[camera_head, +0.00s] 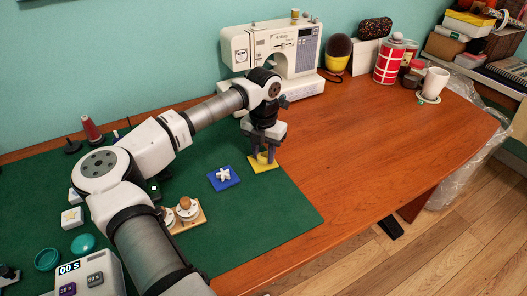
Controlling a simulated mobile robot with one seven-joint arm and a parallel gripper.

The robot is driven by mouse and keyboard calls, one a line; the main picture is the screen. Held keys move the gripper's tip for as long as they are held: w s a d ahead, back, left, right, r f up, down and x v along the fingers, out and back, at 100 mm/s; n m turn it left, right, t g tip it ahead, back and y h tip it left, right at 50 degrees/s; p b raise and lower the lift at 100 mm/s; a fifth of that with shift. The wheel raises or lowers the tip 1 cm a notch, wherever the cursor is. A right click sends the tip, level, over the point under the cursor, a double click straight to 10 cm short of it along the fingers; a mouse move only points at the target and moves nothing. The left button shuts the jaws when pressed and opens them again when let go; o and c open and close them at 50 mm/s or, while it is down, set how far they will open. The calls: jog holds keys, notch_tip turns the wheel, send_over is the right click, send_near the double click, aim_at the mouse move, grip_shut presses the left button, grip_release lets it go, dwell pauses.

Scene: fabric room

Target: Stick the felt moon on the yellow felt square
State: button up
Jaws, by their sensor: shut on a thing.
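The yellow felt square (257,167) lies on the green mat, near its right edge. My gripper (263,153) points down right over this square, with its fingertips close above it. It is shut on a small yellowish thing (263,158), which I take to be the felt moon. The fingers partly hide it, so its outline is unclear. I cannot tell whether it touches the square. A blue square (215,185) with a white star-like piece (223,175) on it lies to the left.
A sewing machine (262,42) stands behind my gripper. A wooden stand with round knobs (188,213) lies on the green mat (270,222) nearer my arm. A red spool (91,128) stands at the left. The wooden table (385,140) to the right is largely clear.

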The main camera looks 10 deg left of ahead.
dwell(0.4)
jog(key=o, duration=1)
